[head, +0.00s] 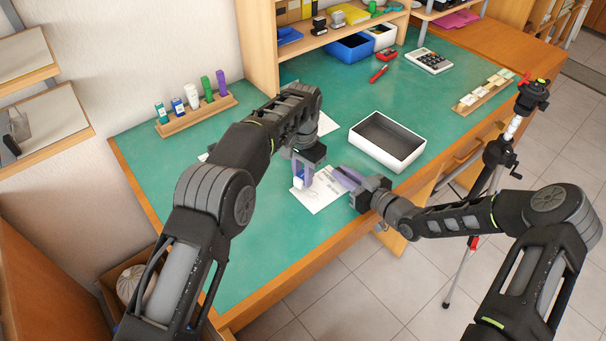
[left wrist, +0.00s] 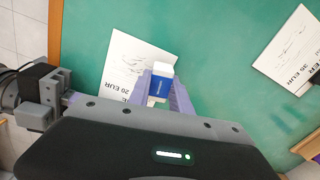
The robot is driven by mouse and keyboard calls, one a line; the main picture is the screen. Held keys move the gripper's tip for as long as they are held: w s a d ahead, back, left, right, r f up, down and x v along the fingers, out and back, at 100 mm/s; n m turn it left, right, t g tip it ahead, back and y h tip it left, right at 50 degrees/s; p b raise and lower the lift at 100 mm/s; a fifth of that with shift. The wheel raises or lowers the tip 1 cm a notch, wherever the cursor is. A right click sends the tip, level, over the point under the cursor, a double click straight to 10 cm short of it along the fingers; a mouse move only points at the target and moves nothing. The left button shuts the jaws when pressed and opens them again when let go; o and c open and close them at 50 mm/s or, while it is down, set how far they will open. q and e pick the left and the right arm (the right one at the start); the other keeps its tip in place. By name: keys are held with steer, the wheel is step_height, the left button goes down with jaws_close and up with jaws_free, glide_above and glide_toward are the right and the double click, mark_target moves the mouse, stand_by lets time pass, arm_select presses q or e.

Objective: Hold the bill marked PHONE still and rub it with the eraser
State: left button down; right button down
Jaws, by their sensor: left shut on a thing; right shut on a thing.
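A white bill (head: 318,197) lies on the green desk near its front edge. In the left wrist view the bill (left wrist: 122,62) shows "20 EUR"; the word PHONE is not readable. My left gripper (head: 301,174) is shut on a blue and white eraser (left wrist: 161,83), over the bill's left part. I cannot tell if the eraser touches the paper. My right gripper (head: 347,178) has its purple fingers at the bill's right edge and is shut on it.
An empty white-rimmed tray (head: 418,158) stands right of the bill. A second bill marked 35 EUR (left wrist: 290,50) lies apart.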

mark_target(311, 194)
arm_select(q)
steer(key=shift+f, duration=0.7)
stand_by(0.9)
steer(key=shift+s+d, duration=0.1)
steer(key=shift+s, duration=0.05)
steer(key=shift+s+d, duration=0.5)
steer(key=shift+s, duration=0.3)
steer(key=shift+s+d, duration=0.5)
steer(key=shift+s, duration=0.25)
steer(key=shift+f, duration=0.1)
steer(key=shift+s+d, duration=0.55)
steer(key=shift+s, duration=0.25)
steer(key=shift+s+d, duration=0.5)
steer(key=shift+s, duration=0.25)
steer(key=shift+w+a, duration=0.1)
steer(key=shift+w+a, duration=0.55)
steer(key=shift+w, duration=0.25)
steer(key=shift+w+a, duration=0.5)
steer(key=shift+w, duration=0.3)
steer(key=shift+r, duration=0.2)
